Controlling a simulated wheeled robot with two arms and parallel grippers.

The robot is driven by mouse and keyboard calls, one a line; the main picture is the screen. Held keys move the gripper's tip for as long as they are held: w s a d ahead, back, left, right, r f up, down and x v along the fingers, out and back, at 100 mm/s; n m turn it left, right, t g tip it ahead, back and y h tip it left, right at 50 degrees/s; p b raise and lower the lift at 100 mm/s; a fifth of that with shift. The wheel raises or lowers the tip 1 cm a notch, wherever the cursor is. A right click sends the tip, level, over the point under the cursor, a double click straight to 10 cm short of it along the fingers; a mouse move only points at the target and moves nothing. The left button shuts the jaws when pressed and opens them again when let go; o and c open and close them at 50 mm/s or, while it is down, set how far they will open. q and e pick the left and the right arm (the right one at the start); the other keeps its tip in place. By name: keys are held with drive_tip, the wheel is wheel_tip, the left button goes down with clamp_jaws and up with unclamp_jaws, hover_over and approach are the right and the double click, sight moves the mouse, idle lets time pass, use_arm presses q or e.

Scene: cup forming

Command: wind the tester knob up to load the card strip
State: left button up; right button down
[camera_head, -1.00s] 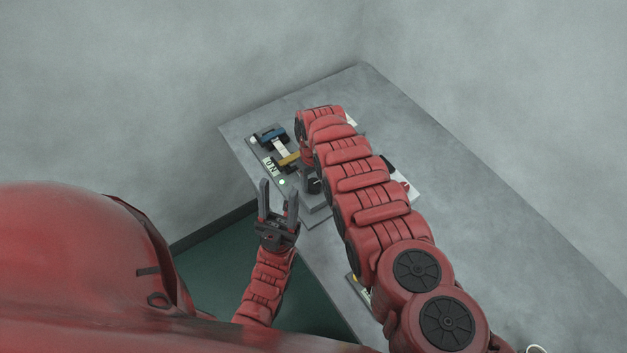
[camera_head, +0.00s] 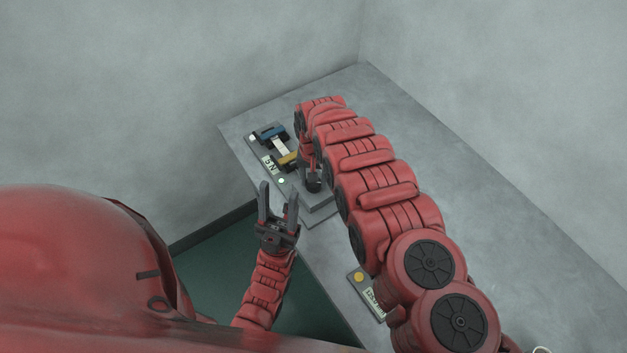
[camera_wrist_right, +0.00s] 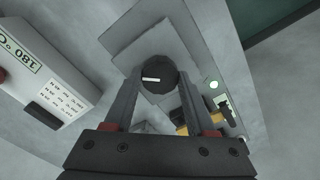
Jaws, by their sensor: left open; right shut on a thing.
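The tester (camera_head: 269,158) stands at the table's left end. Its pale card strip (camera_head: 280,146) spans between a blue block (camera_head: 271,134) and a yellow block (camera_head: 288,158). A small display (camera_head: 269,164) shows characters too small to read surely, beside a lit green lamp (camera_head: 281,181). The dark round knob (camera_wrist_right: 158,75) with a white pointer line sits on a grey base; it also shows in the head view (camera_head: 313,186). My right gripper (camera_wrist_right: 158,84) is shut on the knob, one finger on each side. My left gripper (camera_head: 278,198) is open and empty, in front of the tester.
A white device with a 180 °C display (camera_wrist_right: 18,52) stands left of the knob in the right wrist view. A plate with a yellow button (camera_head: 358,277) and a label lies near the table's front edge. My right arm hides the table's middle. The table's right side is clear.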

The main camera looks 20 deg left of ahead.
drive_tip(key=shift+m, duration=0.5)
drive_tip(key=shift+c, duration=1.1)
unclamp_jaws()
drive_tip(key=shift+r, duration=0.1)
wheel_tip(320, 180, up, 8)
drive_tip(key=b, duration=0.3)
drive_tip(key=shift+w, duration=0.1)
wheel_tip(320, 180, up, 9)
drive_tip(key=p, duration=0.9)
drive_tip(key=shift+r, duration=0.1)
